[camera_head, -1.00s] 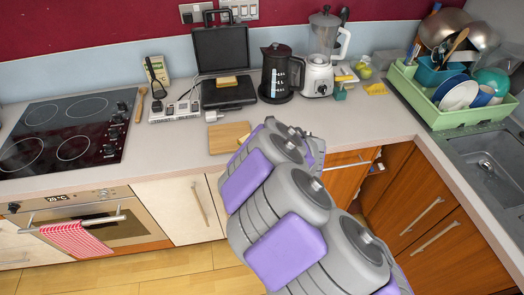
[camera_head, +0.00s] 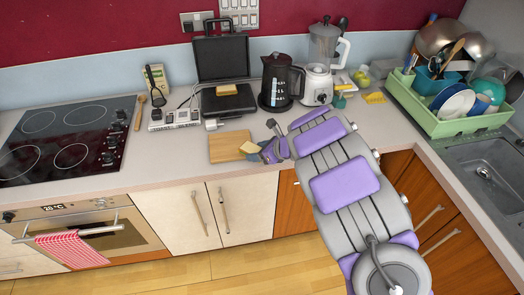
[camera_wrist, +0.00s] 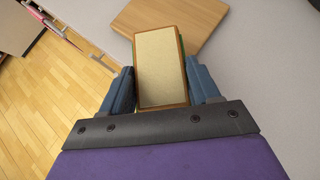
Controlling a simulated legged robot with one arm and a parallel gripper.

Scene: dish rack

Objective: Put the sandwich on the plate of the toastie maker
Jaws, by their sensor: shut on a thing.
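My gripper (camera_head: 264,154) is at the right edge of the wooden board, near the counter's front. It is shut on a sandwich (camera_head: 249,148). In the wrist view the sandwich (camera_wrist: 160,65) sits between the two blue fingers (camera_wrist: 162,88), its pale bread face towards the camera, with a brown crust and some green at its edge. The black toastie maker (camera_head: 212,105) stands open further back, lid upright. Another bread-coloured piece (camera_head: 227,89) shows at the back of its lower plate. The front of that plate looks bare.
The wooden board (camera_head: 224,147) lies in front of the toastie maker. A white power strip (camera_head: 172,117) is to its left, a black kettle (camera_head: 279,82) and a blender (camera_head: 319,75) to its right. A dark hob (camera_head: 65,135) is far left.

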